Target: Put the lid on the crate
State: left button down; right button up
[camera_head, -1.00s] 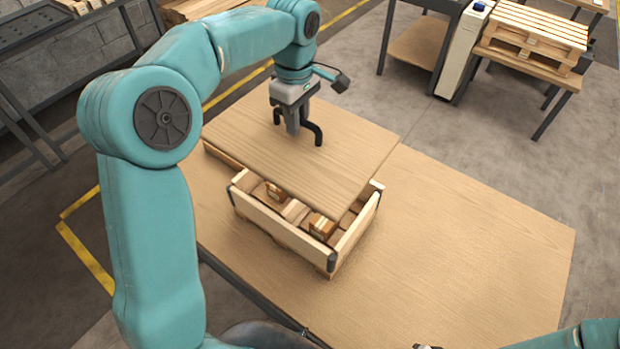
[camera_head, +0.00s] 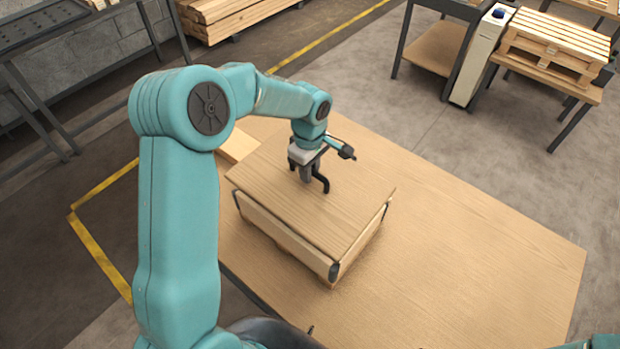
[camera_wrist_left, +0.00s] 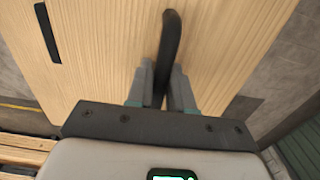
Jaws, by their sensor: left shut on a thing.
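The wooden lid (camera_head: 307,211) lies over the top of the crate (camera_head: 287,243) in the head view and covers its opening. Its edges run close along the crate's walls; I cannot tell whether it rests fully on the rim. My left gripper (camera_head: 314,183) is above the lid's middle, shut on the lid's dark handle (camera_head: 326,185). In the left wrist view the fingers (camera_wrist_left: 164,88) close around the handle (camera_wrist_left: 171,40), with the lid's pale wood (camera_wrist_left: 110,50) below. The crate's contents are hidden. My right gripper is not in view.
The crate stands on a wooden table (camera_head: 470,240) with clear room to its right. A piece of wood (camera_head: 238,146) lies behind the crate at left. Stacked pallets (camera_head: 556,45) stand on a bench at the far right.

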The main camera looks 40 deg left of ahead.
pick_arm(q)
notch_tip(320, 180, down, 5)
jog(key=shift+w+r+p, duration=0.1)
jog(key=shift+p, duration=0.25)
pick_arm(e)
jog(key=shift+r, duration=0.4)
pick_arm(q)
jog(key=shift+a, duration=0.1)
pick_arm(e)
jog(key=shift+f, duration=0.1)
pick_arm(q)
jog(key=shift+f+b, duration=0.35)
jog(key=shift+b, duration=0.15)
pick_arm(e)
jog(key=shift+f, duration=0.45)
pick_arm(q)
jog(key=c, duration=1)
grip_release()
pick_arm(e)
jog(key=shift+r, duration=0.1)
pick_arm(q)
jog(key=shift+r, duration=0.15)
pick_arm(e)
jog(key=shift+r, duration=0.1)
